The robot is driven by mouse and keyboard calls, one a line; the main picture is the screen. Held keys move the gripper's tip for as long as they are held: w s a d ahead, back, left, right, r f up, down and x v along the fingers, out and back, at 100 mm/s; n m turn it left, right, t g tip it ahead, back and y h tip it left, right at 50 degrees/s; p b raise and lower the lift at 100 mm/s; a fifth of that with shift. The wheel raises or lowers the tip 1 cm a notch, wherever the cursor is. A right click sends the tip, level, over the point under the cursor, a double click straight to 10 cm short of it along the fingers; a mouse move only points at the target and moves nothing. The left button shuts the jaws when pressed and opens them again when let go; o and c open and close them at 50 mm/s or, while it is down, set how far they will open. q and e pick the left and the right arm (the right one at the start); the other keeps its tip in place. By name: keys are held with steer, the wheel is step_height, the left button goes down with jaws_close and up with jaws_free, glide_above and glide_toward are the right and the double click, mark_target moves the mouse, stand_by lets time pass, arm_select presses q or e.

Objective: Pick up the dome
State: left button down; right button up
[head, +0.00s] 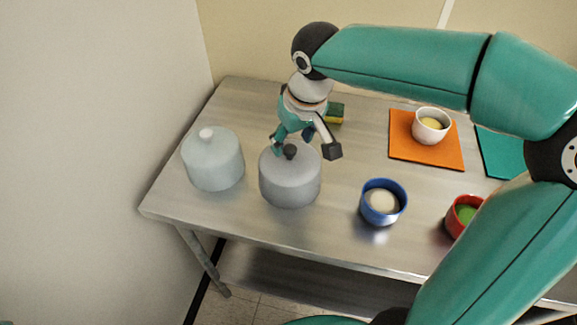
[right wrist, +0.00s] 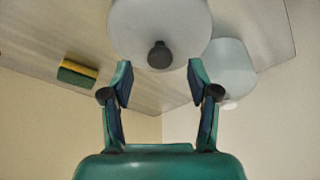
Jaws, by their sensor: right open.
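A grey dome (head: 290,182) with a black knob (head: 290,152) stands on the steel table. My right gripper (head: 304,149) is open above it, with its fingers spread around the knob's position in the head view. In the right wrist view, the grey dome (right wrist: 160,22) and its knob (right wrist: 160,56) lie just beyond the open fingertips (right wrist: 160,68), centred between them. I cannot tell whether a finger touches the knob. A second, pale blue-grey dome (head: 213,162) with a white knob stands to the left; it also shows in the right wrist view (right wrist: 229,68). My left gripper is not in view.
A green and yellow sponge (head: 335,112) lies behind the gripper. A blue bowl (head: 383,206) stands right of the grey dome. A white bowl (head: 430,127) sits on an orange mat (head: 405,151). A red bowl (head: 455,222) is partly hidden by my arm. A wall is at the left.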

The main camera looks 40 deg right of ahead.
steer(key=shift+x, duration=1.2)
jaws_close()
